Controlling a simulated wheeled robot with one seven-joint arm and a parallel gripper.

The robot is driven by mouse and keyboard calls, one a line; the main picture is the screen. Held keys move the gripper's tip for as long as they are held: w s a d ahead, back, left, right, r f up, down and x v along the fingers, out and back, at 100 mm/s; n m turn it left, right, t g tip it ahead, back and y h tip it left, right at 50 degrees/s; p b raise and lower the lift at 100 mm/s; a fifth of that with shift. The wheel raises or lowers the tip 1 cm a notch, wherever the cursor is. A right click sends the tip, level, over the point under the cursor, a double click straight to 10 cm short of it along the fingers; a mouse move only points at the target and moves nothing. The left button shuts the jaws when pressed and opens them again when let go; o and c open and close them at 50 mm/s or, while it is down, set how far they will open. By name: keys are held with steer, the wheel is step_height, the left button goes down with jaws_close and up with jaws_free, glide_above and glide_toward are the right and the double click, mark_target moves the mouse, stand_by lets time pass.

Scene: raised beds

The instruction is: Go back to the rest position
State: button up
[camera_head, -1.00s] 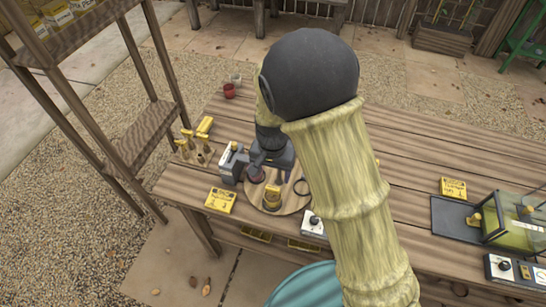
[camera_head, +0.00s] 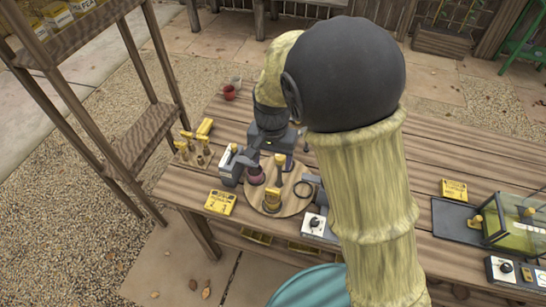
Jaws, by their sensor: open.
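My gripper (camera_head: 268,166) is open above the back part of a round wooden board (camera_head: 296,203) on the wooden table. My arm reaches in from the lower right and covers the middle of the table. One finger shows at the left, just above or beside a small dark reddish round thing (camera_head: 256,178); I cannot tell if they touch. A dark ring (camera_head: 303,189) lies near the board's right side.
A grey box with a yellow knob (camera_head: 230,165) stands left of the board. A yellow card (camera_head: 220,203) lies at the front edge. A white dial box (camera_head: 314,224) is at front right. A tall wooden shelf (camera_head: 145,135) rises at left. A green glass case (camera_head: 515,228) stands at right.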

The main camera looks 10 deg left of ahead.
stand_by(0.5)
steer(key=s+d+r+t, duration=0.1)
steer(key=s+d, duration=0.2)
steer(key=d, duration=1)
steer(key=s+d+r+n+t, duration=0.1)
steer(key=s+d, duration=0.3)
steer(key=d, duration=0.9)
steer(key=shift+r+t, duration=0.3)
steer(key=shift+r, duration=0.4)
